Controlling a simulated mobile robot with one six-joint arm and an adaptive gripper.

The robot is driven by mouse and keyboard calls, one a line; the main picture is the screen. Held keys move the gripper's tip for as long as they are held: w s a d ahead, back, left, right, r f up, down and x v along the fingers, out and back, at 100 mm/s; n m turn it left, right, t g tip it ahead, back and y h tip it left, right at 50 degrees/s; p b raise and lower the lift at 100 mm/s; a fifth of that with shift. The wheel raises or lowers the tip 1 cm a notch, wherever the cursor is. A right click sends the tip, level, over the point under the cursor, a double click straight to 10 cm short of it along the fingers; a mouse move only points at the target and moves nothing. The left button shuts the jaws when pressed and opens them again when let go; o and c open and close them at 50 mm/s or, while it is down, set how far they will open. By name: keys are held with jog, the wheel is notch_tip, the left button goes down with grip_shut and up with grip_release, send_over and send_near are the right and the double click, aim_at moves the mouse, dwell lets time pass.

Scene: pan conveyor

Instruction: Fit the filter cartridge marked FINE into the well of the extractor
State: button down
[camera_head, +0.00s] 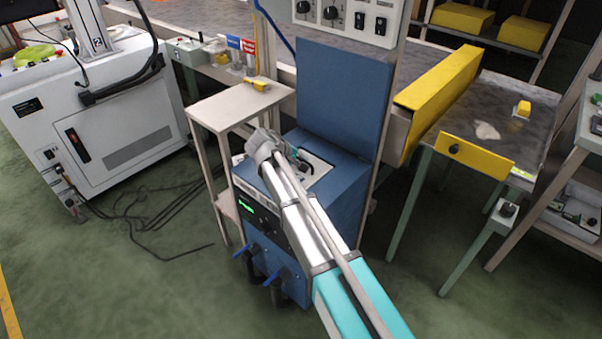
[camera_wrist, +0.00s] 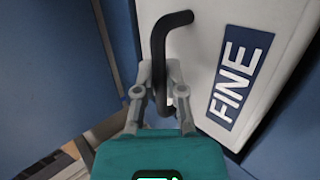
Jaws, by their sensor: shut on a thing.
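The blue extractor (camera_head: 345,205) stands in the middle of the head view with its lid (camera_head: 343,95) raised. The white filter cartridge (camera_wrist: 215,50) fills much of the wrist view; its dark blue label (camera_wrist: 238,78) reads FINE. It has a bent black handle (camera_wrist: 158,48). My gripper (camera_wrist: 158,82) is shut on this handle. In the head view my gripper (camera_head: 288,155) is over the extractor's top, and a pale part of the cartridge (camera_head: 318,165) shows beside it. The well is largely hidden; I cannot tell how deep the cartridge sits.
A small side table (camera_head: 235,105) with a yellow object (camera_head: 258,86) adjoins the extractor at left. A white cabinet (camera_head: 95,125) stands farther left, with cables on the floor. A yellow guard (camera_head: 440,100) and a metal table (camera_head: 500,115) are at right. Green floor is open in front.

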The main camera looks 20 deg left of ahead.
jog(key=shift+f, duration=0.1)
dwell(0.3)
jog(key=shift+f+b, duration=1.95)
jog(key=shift+b, duration=0.15)
jog(key=shift+f, duration=0.1)
jog(key=c, duration=0.7)
grip_release()
